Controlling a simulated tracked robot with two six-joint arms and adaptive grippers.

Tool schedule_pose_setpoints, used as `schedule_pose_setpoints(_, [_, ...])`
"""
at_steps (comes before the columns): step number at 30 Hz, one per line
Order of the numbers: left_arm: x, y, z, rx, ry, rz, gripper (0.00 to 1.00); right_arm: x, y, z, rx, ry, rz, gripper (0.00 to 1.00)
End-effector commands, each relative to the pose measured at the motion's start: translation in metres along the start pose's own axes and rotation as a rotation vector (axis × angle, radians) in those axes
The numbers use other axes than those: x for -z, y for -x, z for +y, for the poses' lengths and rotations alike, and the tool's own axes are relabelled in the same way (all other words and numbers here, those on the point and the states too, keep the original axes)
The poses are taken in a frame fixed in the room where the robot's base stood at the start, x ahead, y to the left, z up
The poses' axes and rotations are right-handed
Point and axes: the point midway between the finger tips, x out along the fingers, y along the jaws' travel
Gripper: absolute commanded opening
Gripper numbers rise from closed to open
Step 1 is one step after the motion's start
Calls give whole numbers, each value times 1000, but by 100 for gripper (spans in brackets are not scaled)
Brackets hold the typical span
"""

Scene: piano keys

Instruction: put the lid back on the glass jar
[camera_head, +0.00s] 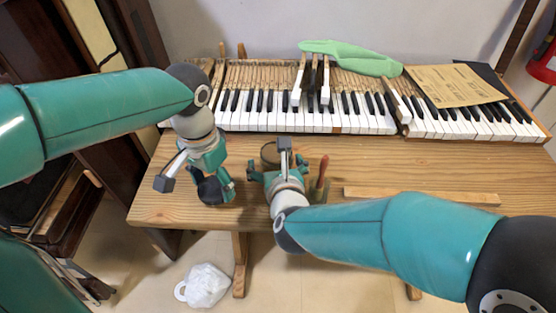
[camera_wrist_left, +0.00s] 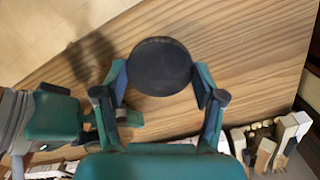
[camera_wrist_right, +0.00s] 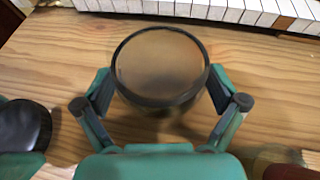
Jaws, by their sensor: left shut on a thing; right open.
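The glass jar (camera_head: 270,152) stands upright and open on the wooden table, in front of the keys. In the right wrist view the round rim of the jar (camera_wrist_right: 160,62) faces me. My right gripper (camera_wrist_right: 160,85) is open, with one finger on each side of the jar. My left gripper (camera_wrist_left: 160,80) is shut on the dark round lid (camera_wrist_left: 160,66), left of the jar. The lid also shows at the left edge of the right wrist view (camera_wrist_right: 22,125).
The piano keyboard (camera_head: 300,120) runs behind the jar, with a green cloth (camera_head: 350,57) and a paper sheet (camera_head: 455,85) on top. A red-handled tool (camera_head: 322,172) is right of the jar. A wooden strip (camera_head: 420,195) lies at the front right. A white bag (camera_head: 205,285) is on the floor.

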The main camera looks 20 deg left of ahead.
Motion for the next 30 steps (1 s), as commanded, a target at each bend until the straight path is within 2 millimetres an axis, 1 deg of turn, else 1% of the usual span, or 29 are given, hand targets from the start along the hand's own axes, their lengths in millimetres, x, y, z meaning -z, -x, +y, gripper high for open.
schedule_pose_setpoints(3, [-1, 0, -1, 0, 3, 0, 55, 0, 0, 2, -3, 1, 0, 96])
schedule_pose_setpoints(14, [-2, 0, -2, 0, 5, 0, 55, 0, 0, 3, -5, 2, 0, 36])
schedule_pose_setpoints(18, [-2, 0, -2, 0, 6, 0, 55, 0, 0, 3, -6, 2, 0, 12])
schedule_pose_setpoints(20, [-2, 0, -2, 0, 6, 0, 55, 0, 0, 3, -6, 2, 0, 4])
schedule_pose_setpoints(30, [-2, 1, -2, 0, 7, 0, 55, -5, 1, 3, -5, 2, -4, 4])
